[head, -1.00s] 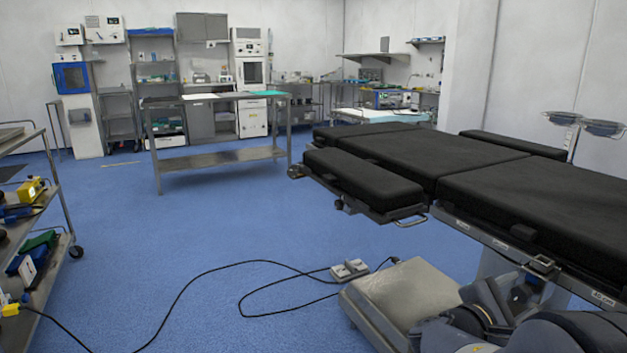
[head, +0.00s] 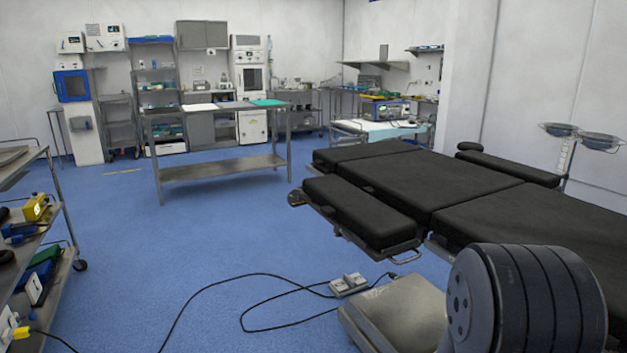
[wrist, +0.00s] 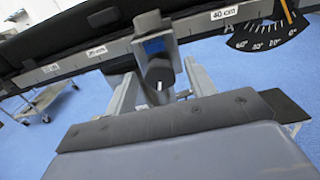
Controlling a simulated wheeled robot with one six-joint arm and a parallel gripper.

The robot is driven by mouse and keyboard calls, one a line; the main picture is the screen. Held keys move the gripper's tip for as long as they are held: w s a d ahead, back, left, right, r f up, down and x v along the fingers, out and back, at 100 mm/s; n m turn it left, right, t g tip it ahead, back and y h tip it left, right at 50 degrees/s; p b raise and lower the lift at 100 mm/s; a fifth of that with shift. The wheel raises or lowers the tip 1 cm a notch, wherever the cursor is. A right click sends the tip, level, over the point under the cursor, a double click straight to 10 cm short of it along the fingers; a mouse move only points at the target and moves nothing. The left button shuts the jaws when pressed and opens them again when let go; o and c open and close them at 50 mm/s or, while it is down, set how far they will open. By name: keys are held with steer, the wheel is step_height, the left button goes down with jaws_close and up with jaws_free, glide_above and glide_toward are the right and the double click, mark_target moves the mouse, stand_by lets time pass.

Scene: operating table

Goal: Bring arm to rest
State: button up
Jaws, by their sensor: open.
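My arm shows at the lower right of the head view as a large dark grey rounded link (head: 530,300) in front of the operating table (head: 390,185). My gripper is outside the head view. In the wrist view, the grey body and dark bolted jaw plates of my gripper (wrist: 175,118) fill the bottom. The jaws are open, and nothing is seen held. Beyond them are the table's side rail (wrist: 95,52) with centimetre labels and a clamp-like fitting (wrist: 158,65), with the table underside and blue floor behind. I cannot tell the exact gap to the rail.
The beige table base (head: 395,315) and a foot pedal (head: 349,285) with a black cable lie near my arm. A shelf cart (head: 62,215) stands at the left, a steel table (head: 220,165) farther back.

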steer(key=shift+n+p, duration=2.55)
steer(key=shift+n, duration=0.75)
